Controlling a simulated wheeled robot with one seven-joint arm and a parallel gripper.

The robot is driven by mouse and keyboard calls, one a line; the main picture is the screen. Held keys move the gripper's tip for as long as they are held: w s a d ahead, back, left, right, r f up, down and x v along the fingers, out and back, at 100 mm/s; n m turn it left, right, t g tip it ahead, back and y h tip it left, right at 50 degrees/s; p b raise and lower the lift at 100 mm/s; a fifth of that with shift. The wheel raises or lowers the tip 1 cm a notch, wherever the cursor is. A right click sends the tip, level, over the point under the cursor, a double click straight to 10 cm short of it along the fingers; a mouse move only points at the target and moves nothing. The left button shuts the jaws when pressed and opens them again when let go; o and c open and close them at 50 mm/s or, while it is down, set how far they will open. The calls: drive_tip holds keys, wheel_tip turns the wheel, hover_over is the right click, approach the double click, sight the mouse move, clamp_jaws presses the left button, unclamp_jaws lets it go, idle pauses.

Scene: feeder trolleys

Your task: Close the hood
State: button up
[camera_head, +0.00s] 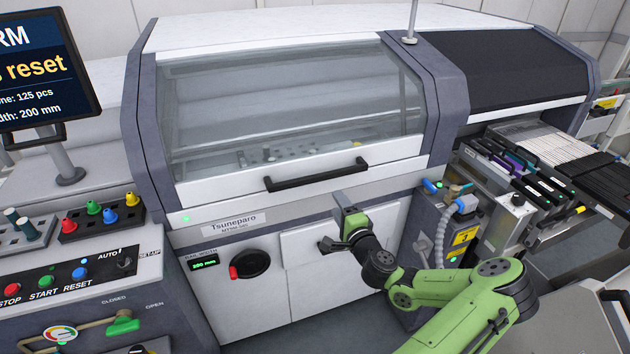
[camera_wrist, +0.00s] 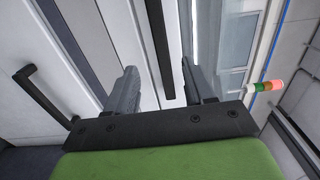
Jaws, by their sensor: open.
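The hood (camera_head: 290,100) is a clear window in a white frame on the front of the machine. It looks lowered, with its bottom edge along the front panel; I cannot tell if a small gap is left. Its black bar handle (camera_head: 318,175) runs along the lower white strip. My gripper (camera_head: 331,222) is open and empty, just below the handle in the head view. In the wrist view, a black bar that looks like the hood handle (camera_wrist: 158,45) appears between the spread fingers (camera_wrist: 162,88), ahead of them and apart. The glass shows to its right.
A control panel with buttons (camera_head: 45,280) and a screen (camera_head: 40,70) stand at left. A feeder trolley (camera_head: 530,165) is at right. A round black knob (camera_head: 250,264) is on the lower front. Another black handle (camera_wrist: 45,95) shows at left in the wrist view.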

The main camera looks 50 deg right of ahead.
sight(321, 179)
drive_tip(key=p+x, duration=0.1)
drive_tip(key=x, duration=1.3)
clamp_jaws()
drive_tip(key=shift+r, duration=0.1)
